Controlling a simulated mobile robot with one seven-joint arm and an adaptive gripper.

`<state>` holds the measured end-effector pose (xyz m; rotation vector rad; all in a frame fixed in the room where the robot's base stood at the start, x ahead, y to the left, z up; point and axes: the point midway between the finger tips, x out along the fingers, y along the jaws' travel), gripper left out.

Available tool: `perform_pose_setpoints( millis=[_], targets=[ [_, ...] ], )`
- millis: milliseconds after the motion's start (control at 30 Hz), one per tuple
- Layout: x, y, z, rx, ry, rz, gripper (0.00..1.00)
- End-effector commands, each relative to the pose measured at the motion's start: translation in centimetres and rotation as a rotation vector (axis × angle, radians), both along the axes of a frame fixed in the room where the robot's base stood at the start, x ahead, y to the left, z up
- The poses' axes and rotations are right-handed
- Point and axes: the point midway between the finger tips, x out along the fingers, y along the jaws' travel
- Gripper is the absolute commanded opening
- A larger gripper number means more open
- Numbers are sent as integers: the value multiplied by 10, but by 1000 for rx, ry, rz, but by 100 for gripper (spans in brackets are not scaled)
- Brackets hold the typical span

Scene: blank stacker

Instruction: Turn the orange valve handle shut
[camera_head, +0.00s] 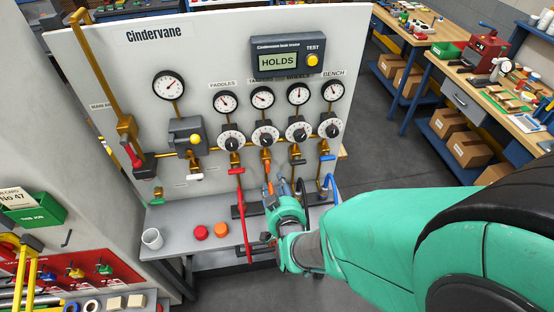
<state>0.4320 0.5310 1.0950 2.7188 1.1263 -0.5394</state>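The orange valve handle (267,154) is on the upright panel (205,75), under the second dial from the left in the row of dials. It is small, and its exact turn is hard to read. An orange hose (270,187) hangs below it. My gripper (281,187) is in front of the panel, lower than the orange handle and slightly right of it. I see no contact between them. The fingers are small and dark, partly lost among the hoses, so their opening cannot be told.
A red handle (236,171) with a red hose (243,220) is left of the orange one. A black handle (298,162) and a blue handle (327,158) are to its right. A white cup (151,238) and red and orange caps (221,229) stand on the shelf below. The display reads HOLDS.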

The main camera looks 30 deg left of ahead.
Motion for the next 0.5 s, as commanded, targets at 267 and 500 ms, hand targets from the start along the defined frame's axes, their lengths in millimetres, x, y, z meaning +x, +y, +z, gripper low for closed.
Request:
perform_pose_setpoints(
  millis=[267,500],
  targets=[
    [4,3,-2,-1,1,0,38],
    [15,14,-9,-1,2,-1,38]
  ],
)
